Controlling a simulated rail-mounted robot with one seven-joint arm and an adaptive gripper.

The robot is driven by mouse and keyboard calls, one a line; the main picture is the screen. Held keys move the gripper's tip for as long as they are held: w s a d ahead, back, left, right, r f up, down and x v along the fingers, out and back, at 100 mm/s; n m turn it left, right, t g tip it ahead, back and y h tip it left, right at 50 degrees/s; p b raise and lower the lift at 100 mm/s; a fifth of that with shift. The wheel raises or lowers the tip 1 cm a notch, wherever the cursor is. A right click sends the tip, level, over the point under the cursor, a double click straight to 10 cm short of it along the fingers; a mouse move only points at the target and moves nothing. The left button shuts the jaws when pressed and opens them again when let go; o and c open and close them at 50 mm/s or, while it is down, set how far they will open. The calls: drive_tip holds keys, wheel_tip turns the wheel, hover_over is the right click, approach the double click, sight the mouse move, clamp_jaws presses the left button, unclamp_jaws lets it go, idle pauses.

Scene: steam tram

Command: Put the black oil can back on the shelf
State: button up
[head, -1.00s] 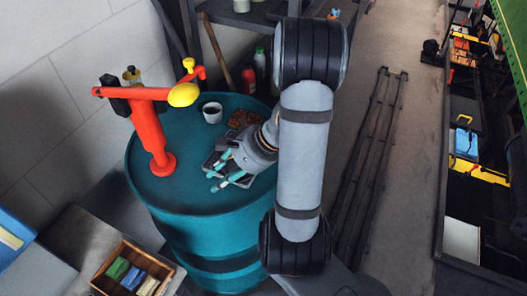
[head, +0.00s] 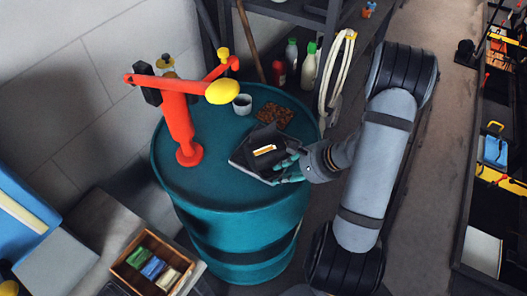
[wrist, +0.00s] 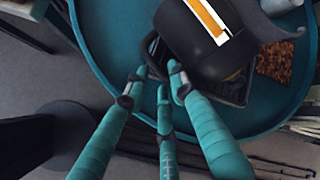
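The black oil can (head: 265,147), with an orange and white label, is over a dark tray (head: 236,160) on the teal drum (head: 215,190). I cannot tell whether it touches the tray. My gripper (head: 287,166) is at the can's right side. In the wrist view the can (wrist: 205,45) is at the top, its black loop handle (wrist: 150,45) on the left. My teal fingertips (wrist: 155,78) are close around the lower end of the handle. Whether they grip it is not clear. A dark shelf (head: 285,13) shows partly at the top of the head view.
A red-orange stand with a yellow knob (head: 180,125) rises left on the drum. A mug (head: 242,104) and a brown patch (head: 275,117) are behind the can. Bottles (head: 308,68) and a pale coil (head: 336,75) stand beyond. A wooden box (head: 152,262) is front left.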

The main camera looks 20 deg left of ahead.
drive_tip(key=shift+f, duration=0.15)
drive_tip(key=shift+c, duration=1)
drive_tip(key=c, duration=0.4)
drive_tip(key=shift+w, duration=0.1)
clamp_jaws()
